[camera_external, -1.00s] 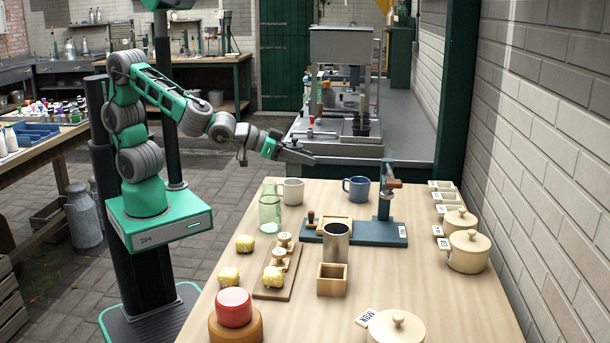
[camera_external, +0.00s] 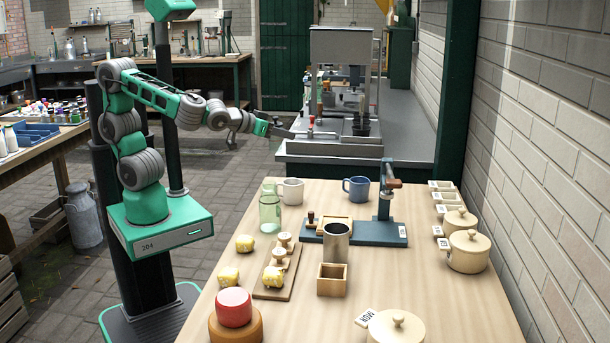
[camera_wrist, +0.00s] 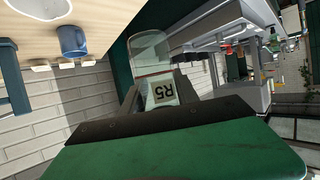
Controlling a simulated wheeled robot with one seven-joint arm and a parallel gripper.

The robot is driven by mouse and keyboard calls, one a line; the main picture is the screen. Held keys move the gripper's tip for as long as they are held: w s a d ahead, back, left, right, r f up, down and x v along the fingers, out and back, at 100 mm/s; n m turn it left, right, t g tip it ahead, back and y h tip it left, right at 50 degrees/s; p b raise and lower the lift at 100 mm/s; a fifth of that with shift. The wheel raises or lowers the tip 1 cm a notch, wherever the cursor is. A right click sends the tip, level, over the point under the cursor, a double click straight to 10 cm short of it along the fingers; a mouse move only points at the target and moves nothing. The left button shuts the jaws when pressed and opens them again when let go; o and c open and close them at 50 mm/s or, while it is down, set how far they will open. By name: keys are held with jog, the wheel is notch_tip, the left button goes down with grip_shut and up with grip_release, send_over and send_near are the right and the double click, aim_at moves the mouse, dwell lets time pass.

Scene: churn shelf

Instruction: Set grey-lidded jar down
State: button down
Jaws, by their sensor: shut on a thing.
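My gripper (camera_external: 284,132) is raised beyond the far left edge of the wooden table, in front of the grey bench. In the wrist view, its dark fingers (camera_wrist: 160,95) are shut on a clear glass jar (camera_wrist: 150,48) with a white tag marked R5. I take this as the jar of the task; its grey lid cannot be made out in the wrist view. The held jar is too small to tell apart in the external view. The jar touches no surface that I can see.
The wooden table (camera_external: 447,300) holds a green glass (camera_external: 270,213), a white mug (camera_external: 292,191), a blue mug (camera_external: 356,189), a blue-based stand (camera_external: 375,232), a metal cup (camera_external: 336,243) and cream lidded pots (camera_external: 467,255). The grey bench (camera_external: 400,130) with a machine stands behind.

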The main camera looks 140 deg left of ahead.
jog(key=w+a+f, duration=0.2)
jog(key=a+f, duration=0.1)
jog(key=a, duration=0.1)
jog(key=w+a+f, duration=0.2)
jog(key=a+f, duration=0.1)
jog(key=a, duration=0.1)
jog(key=w+a+f+p, duration=0.1)
jog(key=w+a+f, duration=0.2)
jog(key=a+f, duration=0.1)
notch_tip(320, 180, down, 3)
jog(key=shift+r+p, duration=0.2)
jog(key=shift+p, duration=0.15)
jog(key=shift+f, duration=0.35)
jog(key=c, duration=0.9)
grip_release()
jog(key=shift+r, duration=0.15)
